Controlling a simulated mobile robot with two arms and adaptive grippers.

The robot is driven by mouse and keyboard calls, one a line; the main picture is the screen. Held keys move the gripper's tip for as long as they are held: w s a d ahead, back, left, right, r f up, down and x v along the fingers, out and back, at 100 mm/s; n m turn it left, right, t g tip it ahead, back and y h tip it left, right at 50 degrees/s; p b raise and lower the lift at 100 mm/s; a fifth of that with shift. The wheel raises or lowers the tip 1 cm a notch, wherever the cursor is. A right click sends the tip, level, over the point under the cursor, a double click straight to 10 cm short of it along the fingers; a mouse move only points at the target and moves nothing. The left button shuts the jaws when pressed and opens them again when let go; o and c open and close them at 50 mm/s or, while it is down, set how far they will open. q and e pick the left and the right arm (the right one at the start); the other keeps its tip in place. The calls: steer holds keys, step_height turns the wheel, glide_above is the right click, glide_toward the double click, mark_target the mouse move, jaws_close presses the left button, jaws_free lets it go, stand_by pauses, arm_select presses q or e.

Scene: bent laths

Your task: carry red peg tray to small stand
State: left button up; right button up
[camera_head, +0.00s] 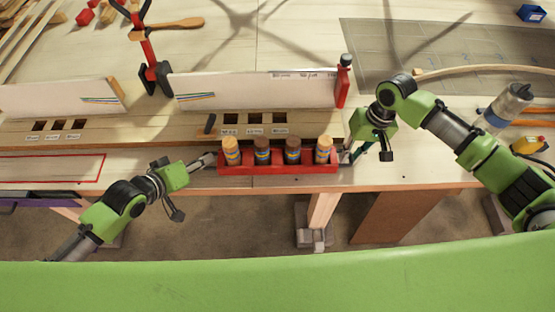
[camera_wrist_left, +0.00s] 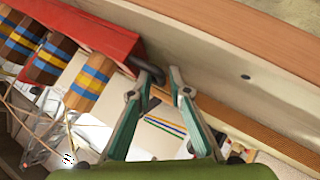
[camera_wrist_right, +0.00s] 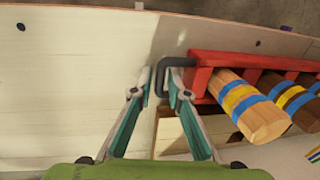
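The red peg tray (camera_head: 278,168) lies level at the workbench's front edge, with several wooden pegs (camera_head: 262,150) standing in it, banded blue and yellow. My left gripper (camera_head: 210,159) is at its left end. In the left wrist view its fingers (camera_wrist_left: 162,72) are apart at the tray's dark end handle. My right gripper (camera_head: 347,154) is at the right end. In the right wrist view its fingertips (camera_wrist_right: 160,70) stand apart, either side of the dark handle (camera_wrist_right: 161,84); whether they touch it I cannot tell. I cannot pick out the small stand.
Behind the tray is a wooden strip with square holes and labels (camera_head: 255,132), backed by a pale board (camera_head: 255,90). A red clamp (camera_head: 150,55) stands behind it. A red outline (camera_head: 50,168) marks the bench at left. Floor shows in front of the bench.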

arm_select(q)
jaws_close()
arm_select(e)
jaws_close()
arm_select(q)
steer(key=shift+w+r, duration=0.1)
steer(key=shift+r, duration=0.1)
arm_select(e)
steer(key=shift+w+r, duration=0.1)
steer(key=shift+r, duration=0.1)
